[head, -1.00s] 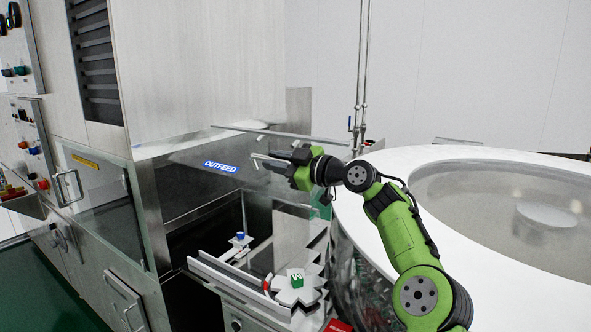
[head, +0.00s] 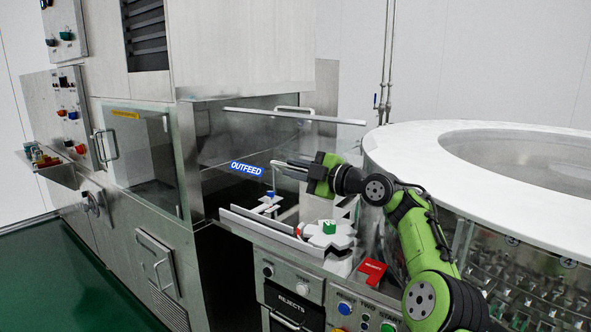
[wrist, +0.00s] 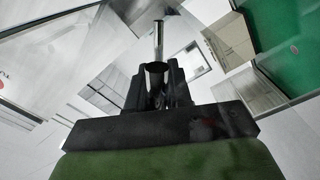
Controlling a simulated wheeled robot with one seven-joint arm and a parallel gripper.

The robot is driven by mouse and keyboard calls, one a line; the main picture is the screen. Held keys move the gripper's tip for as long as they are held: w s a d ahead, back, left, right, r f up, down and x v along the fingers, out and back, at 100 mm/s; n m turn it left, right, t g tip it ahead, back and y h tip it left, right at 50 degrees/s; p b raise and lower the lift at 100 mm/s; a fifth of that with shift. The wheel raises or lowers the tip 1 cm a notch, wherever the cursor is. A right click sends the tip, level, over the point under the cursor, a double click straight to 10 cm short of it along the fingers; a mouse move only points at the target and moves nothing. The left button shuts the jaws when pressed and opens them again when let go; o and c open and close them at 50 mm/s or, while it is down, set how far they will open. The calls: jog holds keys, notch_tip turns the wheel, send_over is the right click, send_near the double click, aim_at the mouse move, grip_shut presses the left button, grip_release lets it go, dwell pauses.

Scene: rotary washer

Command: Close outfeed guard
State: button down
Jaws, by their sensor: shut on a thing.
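The outfeed guard is a clear panel with a blue OUTFEED label (head: 247,169), in the middle of the head view. It hangs over the front of the outfeed opening, with the white rail and star wheel showing below it. My gripper (head: 280,166) is beside the label, at the panel's right part, with its fingers pointing left. In the wrist view, my gripper (wrist: 160,75) is shut on a shiny metal bar (wrist: 159,40), which looks like the guard's handle. The fingers hide most of the handle in the head view. The panel's lower edge is hard to make out.
A white star wheel (head: 330,238) with a green block and a white guide rail (head: 262,232) lie below the guard. A large round white-rimmed machine (head: 410,140) stands close at right. A control panel (head: 365,315) is at the front. Green floor is free at left.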

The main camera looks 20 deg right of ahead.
dwell(0.4)
jog(key=c, duration=1.1)
grip_release()
jog(key=shift+f, duration=0.1)
jog(key=shift+d, duration=0.1)
